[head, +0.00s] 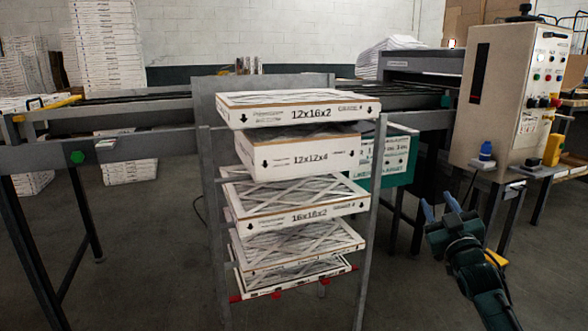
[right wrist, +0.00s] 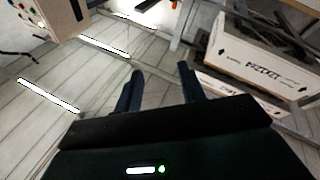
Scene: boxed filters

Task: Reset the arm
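My right gripper (head: 440,208) is raised at the right of the head view, to the right of the filter rack (head: 373,215) and apart from it. Its two blue fingers are spread with nothing between them; they also show apart in the right wrist view (right wrist: 158,88). My left gripper is not in the head view. The grey rack holds a stack of boxed filters: a 12x16x2 box (head: 297,113) on top, a 12x12x4 box (head: 305,158) below, then a 16x16x2 box (head: 300,210) and further boxes (head: 297,246) beneath.
A control cabinet (head: 512,95) with buttons stands at the right, behind my right gripper. A conveyor frame (head: 130,148) runs behind the rack. Tall stacks of boxes (head: 106,45) stand at the back left. The floor (head: 150,250) left of the rack is clear.

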